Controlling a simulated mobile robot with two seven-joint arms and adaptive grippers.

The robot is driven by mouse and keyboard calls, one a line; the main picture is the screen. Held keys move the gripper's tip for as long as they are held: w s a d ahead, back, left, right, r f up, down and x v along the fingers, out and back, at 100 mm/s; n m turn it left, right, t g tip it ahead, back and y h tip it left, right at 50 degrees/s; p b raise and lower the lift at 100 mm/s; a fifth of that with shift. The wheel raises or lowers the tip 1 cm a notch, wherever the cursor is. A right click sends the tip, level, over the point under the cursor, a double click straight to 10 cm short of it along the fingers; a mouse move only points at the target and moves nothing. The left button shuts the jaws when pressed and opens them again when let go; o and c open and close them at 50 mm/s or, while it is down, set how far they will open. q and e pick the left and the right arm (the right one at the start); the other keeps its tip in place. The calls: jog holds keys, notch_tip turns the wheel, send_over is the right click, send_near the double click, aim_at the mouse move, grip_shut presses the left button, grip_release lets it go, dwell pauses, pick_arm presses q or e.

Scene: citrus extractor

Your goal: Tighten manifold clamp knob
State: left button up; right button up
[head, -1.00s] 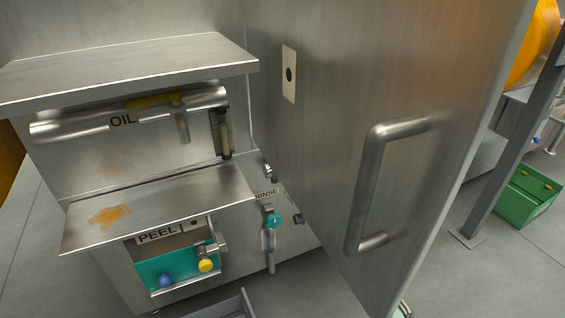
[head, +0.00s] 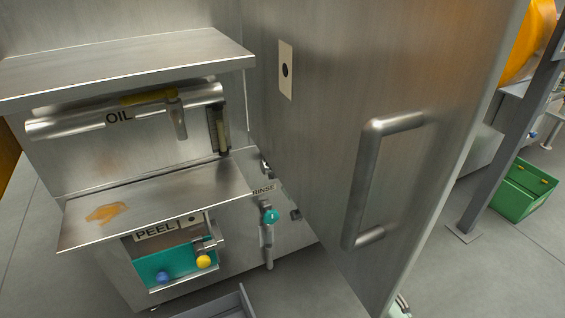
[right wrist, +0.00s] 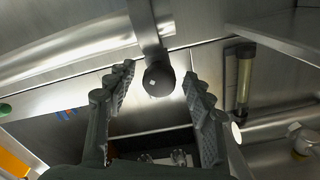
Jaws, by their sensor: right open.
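In the right wrist view a round black knob (right wrist: 158,79) sits at the end of a metal bar (right wrist: 146,28). My right gripper (right wrist: 158,74) is open, with one dark ridged finger on each side of the knob. Gaps show on both sides, and I cannot tell how far the knob is in depth. In the head view a metal lever (head: 177,118) hangs from the pipe labelled OIL (head: 60,126); I cannot tell whether it is the same bar. Neither gripper shows in the head view.
A large steel door (head: 325,100) with a bar handle (head: 366,185) hides much of the right side. A teal RINSE knob (head: 270,216), yellow knob (head: 204,261) and blue knob (head: 163,277) are lower down. A sight tube (right wrist: 243,76) is right of the gripper. A green crate (head: 522,188) stands on the floor.

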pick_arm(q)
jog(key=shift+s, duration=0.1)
pick_arm(e)
jog(key=v, duration=1.2)
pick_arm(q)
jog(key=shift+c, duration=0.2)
